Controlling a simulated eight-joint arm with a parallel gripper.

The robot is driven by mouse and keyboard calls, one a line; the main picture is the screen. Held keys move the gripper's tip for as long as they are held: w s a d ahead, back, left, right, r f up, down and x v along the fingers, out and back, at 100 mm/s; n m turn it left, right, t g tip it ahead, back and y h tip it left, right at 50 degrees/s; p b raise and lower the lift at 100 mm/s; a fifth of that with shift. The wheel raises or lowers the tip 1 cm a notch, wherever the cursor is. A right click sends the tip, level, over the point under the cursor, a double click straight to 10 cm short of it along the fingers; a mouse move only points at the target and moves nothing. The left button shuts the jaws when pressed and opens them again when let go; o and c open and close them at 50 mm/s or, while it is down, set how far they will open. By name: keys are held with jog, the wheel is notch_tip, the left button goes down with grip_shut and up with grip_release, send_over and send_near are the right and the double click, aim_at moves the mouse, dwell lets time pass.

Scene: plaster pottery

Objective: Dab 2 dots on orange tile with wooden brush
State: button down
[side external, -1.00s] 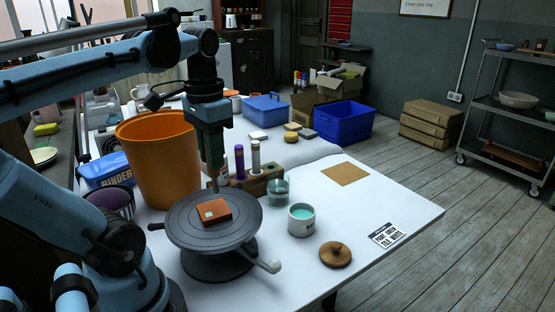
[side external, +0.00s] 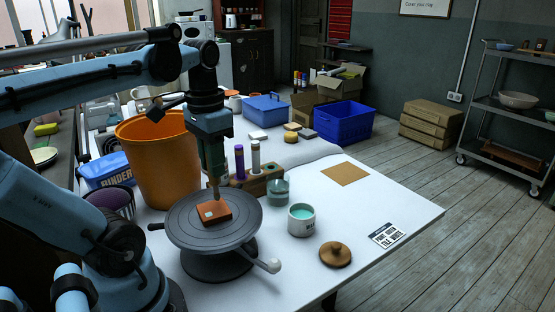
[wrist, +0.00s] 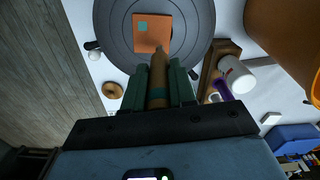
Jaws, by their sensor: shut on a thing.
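The orange tile (side external: 214,212) lies flat on the grey turntable (side external: 190,235). It also shows in the wrist view (wrist: 157,38), with one teal mark (wrist: 143,26) near a corner; in the side view this mark looks pale. My gripper (side external: 214,165) is shut on the wooden brush (wrist: 157,75) and holds it upright, tip down, over the tile. The tip is at or just above the tile; I cannot tell whether it touches. An open jar of teal paint (side external: 301,219) stands to the right of the turntable.
An orange bucket (side external: 165,160) stands behind the turntable. A wooden holder (side external: 262,182) with upright tools and a glass jar (side external: 278,191) are close behind. A round wooden lid (side external: 335,254) and a printed card (side external: 388,234) lie at the front right. The turntable's white-knobbed handle (side external: 270,265) sticks out.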

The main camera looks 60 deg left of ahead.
jog(key=shift+f, duration=0.5)
dwell(0.8)
jog(key=shift+r, duration=2.25)
